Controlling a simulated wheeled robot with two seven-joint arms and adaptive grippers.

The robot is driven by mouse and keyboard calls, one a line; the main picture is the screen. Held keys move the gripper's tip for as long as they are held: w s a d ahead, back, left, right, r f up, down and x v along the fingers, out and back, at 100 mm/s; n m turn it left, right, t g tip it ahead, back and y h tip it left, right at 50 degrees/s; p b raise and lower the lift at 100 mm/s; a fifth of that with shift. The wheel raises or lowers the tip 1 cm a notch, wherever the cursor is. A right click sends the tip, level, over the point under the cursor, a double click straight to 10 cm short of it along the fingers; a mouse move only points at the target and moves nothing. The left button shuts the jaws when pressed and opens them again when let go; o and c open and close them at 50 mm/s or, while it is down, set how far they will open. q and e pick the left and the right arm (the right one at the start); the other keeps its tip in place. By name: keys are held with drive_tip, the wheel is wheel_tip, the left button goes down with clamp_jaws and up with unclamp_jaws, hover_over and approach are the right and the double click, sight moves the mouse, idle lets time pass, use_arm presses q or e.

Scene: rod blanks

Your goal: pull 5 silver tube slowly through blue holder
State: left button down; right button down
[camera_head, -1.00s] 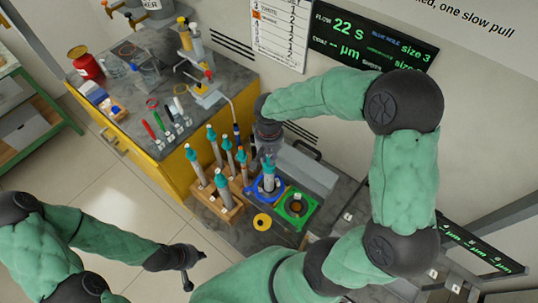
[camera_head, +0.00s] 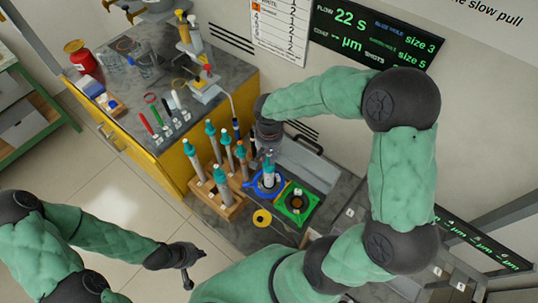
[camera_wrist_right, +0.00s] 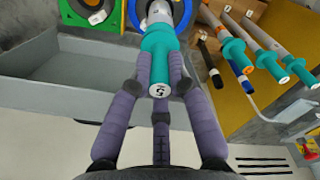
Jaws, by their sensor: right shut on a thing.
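A silver tube (camera_wrist_right: 160,10) with a teal cap marked 5 (camera_wrist_right: 158,70) stands in the ring of the blue holder (camera_wrist_right: 185,12). In the head view the tube (camera_head: 268,178) stands upright in the blue holder (camera_head: 257,192). My right gripper (camera_wrist_right: 160,78) is shut on the teal cap from above; in the head view it (camera_head: 268,150) is over the holder, its fingers partly hidden. My left gripper (camera_head: 188,272) is away at lower left over the floor; its fingers are too small to judge.
A green holder (camera_head: 297,203) stands right of the blue one. A wooden rack (camera_head: 232,208) with several teal-capped tubes is to the left. A yellow ring (camera_head: 262,218) lies in front. A grey open tray (camera_head: 305,165) lies behind. The yellow cabinet (camera_head: 175,165) stands at left.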

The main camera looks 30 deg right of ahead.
sight(269, 168)
drive_tip(key=shift+f+b, duration=3.2)
drive_tip(key=shift+f, duration=0.95)
drive_tip(key=shift+r, duration=0.1)
drive_tip(key=shift+r+p, duration=4.05)
drive_tip(key=shift+r, duration=1.3)
wheel_tip(269, 168, up, 11)
drive_tip(key=p, duration=0.8)
drive_tip(key=shift+r, duration=0.15)
